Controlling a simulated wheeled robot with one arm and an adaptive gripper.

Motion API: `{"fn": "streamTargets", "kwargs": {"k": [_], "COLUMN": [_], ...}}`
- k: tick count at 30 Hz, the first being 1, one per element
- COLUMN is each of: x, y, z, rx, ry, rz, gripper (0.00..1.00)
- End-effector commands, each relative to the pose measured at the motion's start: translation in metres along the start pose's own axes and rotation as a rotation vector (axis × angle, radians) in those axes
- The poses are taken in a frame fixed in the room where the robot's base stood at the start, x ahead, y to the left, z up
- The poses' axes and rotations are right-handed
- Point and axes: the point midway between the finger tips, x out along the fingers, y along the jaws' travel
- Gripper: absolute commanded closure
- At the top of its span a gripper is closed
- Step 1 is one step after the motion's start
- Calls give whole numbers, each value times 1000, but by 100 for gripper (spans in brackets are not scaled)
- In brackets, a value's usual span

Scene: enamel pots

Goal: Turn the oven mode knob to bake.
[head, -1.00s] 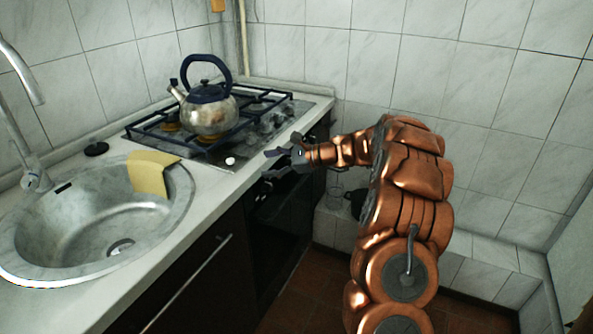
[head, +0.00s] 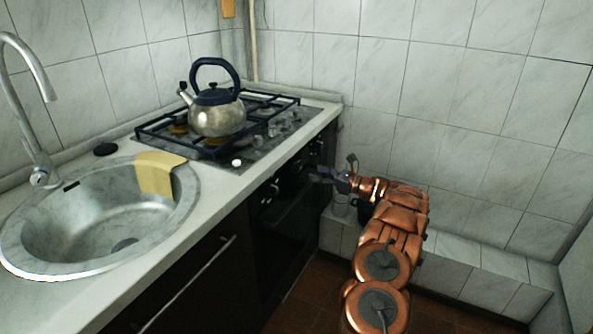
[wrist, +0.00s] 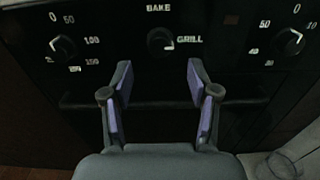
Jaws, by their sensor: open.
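The oven mode knob (wrist: 160,41) is a dark round knob on the black oven panel, at the top middle of the wrist view. BAKE is printed above it and GRILL to its right. A white mark shows on its lower right side, toward GRILL. My gripper (wrist: 158,70) is open and empty, its two purple-padded fingers spread below the knob in the picture and apart from it. In the head view my gripper (head: 332,170) is in front of the oven (head: 290,225), near the far end of its panel; the mode knob cannot be made out there.
A left knob (wrist: 62,47) and a right knob (wrist: 291,42) with number scales flank the mode knob. A kettle (head: 216,115) stands on the hob (head: 255,150) above the oven. A sink (head: 85,230) with a yellow cloth (head: 158,172) is at left. A tiled ledge (head: 460,265) runs behind my arm.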

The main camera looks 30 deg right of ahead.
Motion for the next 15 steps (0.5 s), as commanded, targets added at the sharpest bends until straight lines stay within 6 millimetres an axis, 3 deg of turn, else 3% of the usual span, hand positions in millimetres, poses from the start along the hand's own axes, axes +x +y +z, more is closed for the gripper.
{"fn": "streamTargets", "kwargs": {"k": [15], "x": [63], "y": [0], "z": [0], "rx": [-2], "ry": [0], "rz": [2], "gripper": [40]}}
